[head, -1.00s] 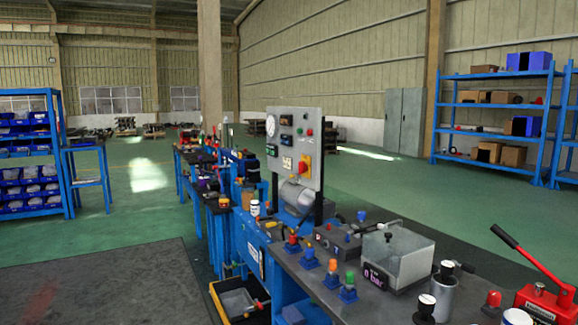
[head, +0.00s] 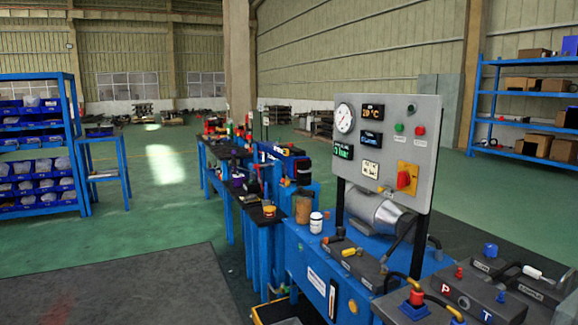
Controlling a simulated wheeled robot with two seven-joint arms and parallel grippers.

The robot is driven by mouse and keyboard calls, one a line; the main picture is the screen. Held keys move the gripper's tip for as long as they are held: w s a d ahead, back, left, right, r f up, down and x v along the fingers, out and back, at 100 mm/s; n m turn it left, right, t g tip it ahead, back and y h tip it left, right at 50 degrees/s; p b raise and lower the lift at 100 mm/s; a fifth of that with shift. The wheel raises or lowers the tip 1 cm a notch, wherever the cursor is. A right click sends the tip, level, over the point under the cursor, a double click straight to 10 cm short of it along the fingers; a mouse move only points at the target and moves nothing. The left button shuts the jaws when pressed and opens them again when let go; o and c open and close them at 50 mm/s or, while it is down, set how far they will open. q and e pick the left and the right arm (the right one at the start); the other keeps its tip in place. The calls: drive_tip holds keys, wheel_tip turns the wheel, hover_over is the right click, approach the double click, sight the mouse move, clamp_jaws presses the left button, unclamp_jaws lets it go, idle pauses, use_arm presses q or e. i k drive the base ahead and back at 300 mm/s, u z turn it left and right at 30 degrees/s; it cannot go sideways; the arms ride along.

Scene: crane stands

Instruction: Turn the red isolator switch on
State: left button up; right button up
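The red isolator switch (head: 403,180) is a red knob on a yellow plate, at the lower right of an upright grey control panel (head: 378,107). The panel stands on a blue bench right of the middle of the head view. It also carries a round gauge, small lit displays, a green button and a red button. Neither of my grippers shows in the head view.
A grey motor (head: 379,214) sits behind and below the panel on the blue bench (head: 318,262). Valve blocks and hoses crowd the bench at the lower right. Blue shelves (head: 40,146) stand at the left. Green floor between the shelves and benches is clear.

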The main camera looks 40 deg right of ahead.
sight(403, 179)
drive_tip(key=z, duration=0.45)
drive_tip(key=i, duration=1.75)
drive_tip(key=z, duration=1.55)
drive_tip(key=i, duration=0.25)
drive_tip(key=u, duration=0.05)
